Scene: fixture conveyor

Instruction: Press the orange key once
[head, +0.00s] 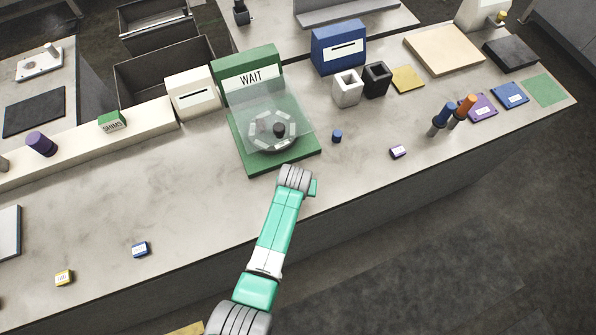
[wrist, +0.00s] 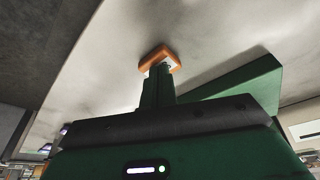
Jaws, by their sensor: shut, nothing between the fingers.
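The orange key (wrist: 152,55) shows in the wrist view as a small square block with a pale patch at its near side, on the light grey worktop. My gripper (wrist: 160,68) is shut and empty, its green fingertips at the near edge of the key and overlapping it in the picture. I cannot tell whether they touch it. In the head view my wrist hides the fingertips and the key, just in front of the green fixture (head: 287,164). The fixture carries a WAIT sign (head: 250,78) and a clear tilted cover over a pale ring with a dark centre.
A blue cylinder (head: 337,136) and a purple-and-white block (head: 398,152) lie right of the fixture. White (head: 347,90) and black (head: 377,80) open boxes stand behind. The worktop left of my arm is mostly clear.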

